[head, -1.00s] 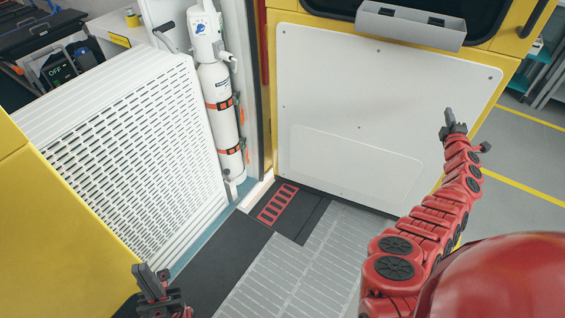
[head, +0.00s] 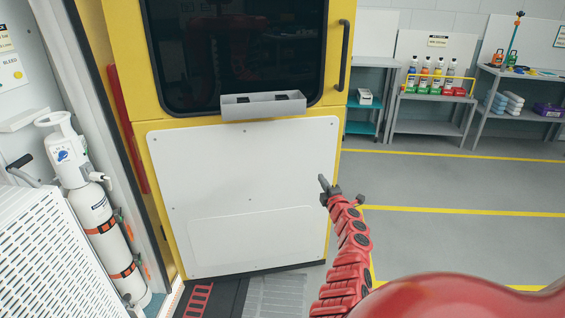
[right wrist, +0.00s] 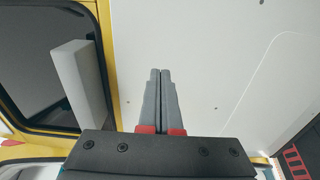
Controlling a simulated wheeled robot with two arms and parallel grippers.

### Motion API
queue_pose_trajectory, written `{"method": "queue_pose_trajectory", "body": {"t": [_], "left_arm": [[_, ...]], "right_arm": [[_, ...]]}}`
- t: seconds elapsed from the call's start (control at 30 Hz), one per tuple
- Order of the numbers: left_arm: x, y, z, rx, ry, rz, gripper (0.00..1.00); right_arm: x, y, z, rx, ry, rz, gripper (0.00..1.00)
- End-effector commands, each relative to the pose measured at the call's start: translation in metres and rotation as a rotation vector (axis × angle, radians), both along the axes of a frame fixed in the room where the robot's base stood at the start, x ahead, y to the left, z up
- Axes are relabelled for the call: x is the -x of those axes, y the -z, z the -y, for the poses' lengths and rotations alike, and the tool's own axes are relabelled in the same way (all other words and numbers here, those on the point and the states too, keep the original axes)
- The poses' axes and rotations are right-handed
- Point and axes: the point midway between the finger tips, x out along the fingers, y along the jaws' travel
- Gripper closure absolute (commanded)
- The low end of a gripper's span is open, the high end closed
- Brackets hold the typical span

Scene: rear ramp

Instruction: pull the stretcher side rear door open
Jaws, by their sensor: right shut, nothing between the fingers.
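The yellow rear door (head: 334,104) stands in the middle of the head view, its inner face toward me. It has a white lower panel (head: 235,165), a dark window (head: 240,50), a grey tray (head: 262,105) below the window and a black vertical handle (head: 344,52) at its right edge. My right gripper (head: 322,182) is in front of the panel's right edge, below the handle, shut and empty. In the right wrist view its fingertips (right wrist: 160,74) show together against the white panel (right wrist: 205,60); contact cannot be told. My left gripper is out of view.
A white oxygen cylinder (head: 102,225) and a slatted white cabinet (head: 45,245) stand at the left. Shelves with bottles (head: 432,92) and a grey workbench (head: 515,78) line the back wall. The grey floor (head: 455,185) with yellow lines is clear at the right.

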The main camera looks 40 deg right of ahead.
Motion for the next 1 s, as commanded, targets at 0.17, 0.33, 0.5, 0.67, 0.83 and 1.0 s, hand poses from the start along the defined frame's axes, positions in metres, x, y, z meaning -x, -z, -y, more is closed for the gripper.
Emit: {"method": "queue_pose_trajectory", "body": {"t": [0.17,0.33,0.5,0.67,0.83,1.0], "left_arm": [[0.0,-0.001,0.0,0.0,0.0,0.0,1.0],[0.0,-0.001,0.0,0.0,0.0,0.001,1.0],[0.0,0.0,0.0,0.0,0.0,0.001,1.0],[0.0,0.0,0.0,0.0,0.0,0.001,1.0],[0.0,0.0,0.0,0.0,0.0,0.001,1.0],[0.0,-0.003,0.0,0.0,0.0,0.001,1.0]], "right_arm": [[0.032,0.001,0.007,0.005,0.002,-0.004,1.0],[0.063,0.001,0.014,0.004,0.004,-0.005,1.0],[0.084,0.001,0.018,0.002,0.003,-0.004,1.0],[0.09,-0.001,0.019,0.003,0.002,0.001,1.0],[0.09,-0.001,0.019,0.003,0.002,0.002,1.0],[0.069,0.006,-0.009,-0.017,-0.075,0.014,1.0]]}}
